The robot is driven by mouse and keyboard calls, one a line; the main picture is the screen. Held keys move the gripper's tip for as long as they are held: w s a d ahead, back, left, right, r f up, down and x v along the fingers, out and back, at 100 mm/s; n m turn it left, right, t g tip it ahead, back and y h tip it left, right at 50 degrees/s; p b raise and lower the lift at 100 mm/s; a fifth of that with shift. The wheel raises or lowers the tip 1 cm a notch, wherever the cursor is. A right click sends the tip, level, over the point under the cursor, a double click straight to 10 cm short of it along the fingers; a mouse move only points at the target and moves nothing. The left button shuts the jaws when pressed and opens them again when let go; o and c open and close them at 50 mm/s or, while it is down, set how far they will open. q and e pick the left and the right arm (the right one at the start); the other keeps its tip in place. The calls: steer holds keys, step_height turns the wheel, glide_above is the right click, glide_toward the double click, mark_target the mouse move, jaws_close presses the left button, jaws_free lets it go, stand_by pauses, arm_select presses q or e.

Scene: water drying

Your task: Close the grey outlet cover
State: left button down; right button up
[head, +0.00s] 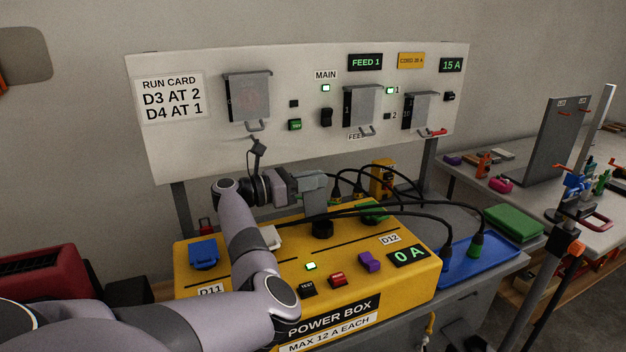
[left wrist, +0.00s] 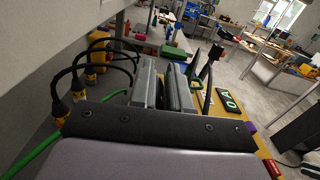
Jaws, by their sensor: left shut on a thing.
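My left gripper (head: 312,180) reaches in from the left above the yellow power box (head: 343,283). It is shut on a grey piece that appears to be the grey outlet cover (head: 317,207), standing raised above a round black socket (head: 322,229). The fingers hide the cover's upper part, so its exact tilt is hard to tell. In the left wrist view the gripper's two grey fingers (left wrist: 164,88) point ahead, close together; what lies between them is unclear. My right gripper is not in view.
A blue cover (head: 204,253), a white cover (head: 271,237) and a green cover (head: 371,214) are also on the box. Black cables arch behind and right of the gripper to a blue tray (head: 480,262). A white panel (head: 200,135) stands behind.

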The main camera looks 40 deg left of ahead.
arm_select(q)
steer(key=shift+s+r, duration=0.1)
steer(key=shift+s+d+r+m+p, duration=0.15)
steer(key=shift+d+m+p, duration=0.2)
steer(key=shift+m+p, duration=0.35)
steer(key=shift+s+d+m+p, duration=0.2)
steer(key=shift+d+m+p, duration=0.2)
steer(key=shift+m, duration=0.2)
steer(key=shift+s+d+m+p, duration=0.3)
steer(key=shift+d+m, duration=0.35)
steer(key=shift+m, duration=0.45)
steer(key=shift+s+d+m+p, duration=0.15)
steer(key=shift+s+d+m, duration=0.4)
steer(key=shift+m, duration=0.55)
steer(key=shift+w+d, duration=0.1)
steer(key=shift+w, duration=0.05)
steer(key=c, duration=1.2)
jaws_free()
steer(key=shift+c, duration=0.2)
